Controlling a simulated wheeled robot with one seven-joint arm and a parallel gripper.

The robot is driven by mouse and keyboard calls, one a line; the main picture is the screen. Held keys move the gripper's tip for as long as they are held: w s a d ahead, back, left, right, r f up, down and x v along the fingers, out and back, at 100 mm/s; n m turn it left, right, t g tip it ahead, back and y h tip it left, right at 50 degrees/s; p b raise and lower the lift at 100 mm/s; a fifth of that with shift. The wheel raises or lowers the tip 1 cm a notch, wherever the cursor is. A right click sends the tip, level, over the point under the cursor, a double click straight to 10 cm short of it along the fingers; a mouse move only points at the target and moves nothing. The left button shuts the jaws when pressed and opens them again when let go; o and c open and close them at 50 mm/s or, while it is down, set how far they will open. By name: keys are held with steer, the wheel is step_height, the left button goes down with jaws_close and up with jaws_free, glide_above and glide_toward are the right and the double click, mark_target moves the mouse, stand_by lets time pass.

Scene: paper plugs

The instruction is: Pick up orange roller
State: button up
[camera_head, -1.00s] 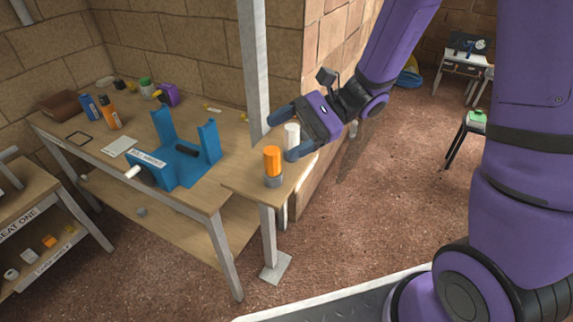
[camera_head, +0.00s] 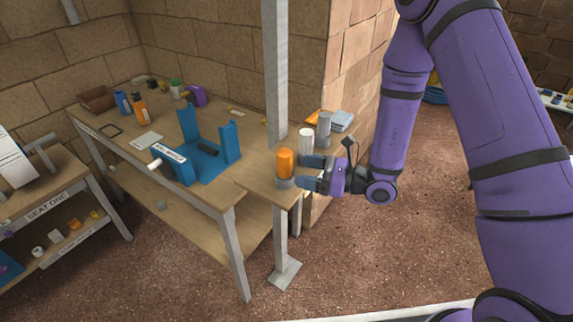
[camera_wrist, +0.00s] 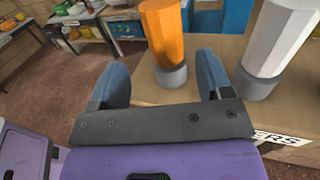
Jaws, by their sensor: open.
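The orange roller (camera_head: 285,163) stands upright in a grey base on the small wooden ledge at the corner of the workbench. My gripper (camera_head: 302,172) is level with it, just to its right, with its fingers pointing left at it. In the wrist view the orange roller (camera_wrist: 163,32) stands ahead of my two blue fingers, in line with the gap between them and nearer the right finger. My gripper (camera_wrist: 160,80) is open and empty. I cannot tell whether a fingertip touches the roller.
A white roller (camera_head: 306,140) stands close behind, also at right in the wrist view (camera_wrist: 280,35). A grey roller (camera_head: 324,128) is farther back. A metal post (camera_head: 276,70) rises beside the ledge. A blue cradle (camera_head: 205,160) stands on the workbench to the left.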

mark_target(279, 161)
steer(key=shift+w+r+x, duration=0.15)
steer(key=shift+x, duration=1.9)
steer(key=shift+w+r+x, duration=0.15)
steer(key=shift+x, duration=1.85)
steer(key=shift+d, duration=0.1)
steer(key=c, duration=1.1)
steer(key=shift+o, duration=0.2)
steer(key=shift+r, duration=0.1)
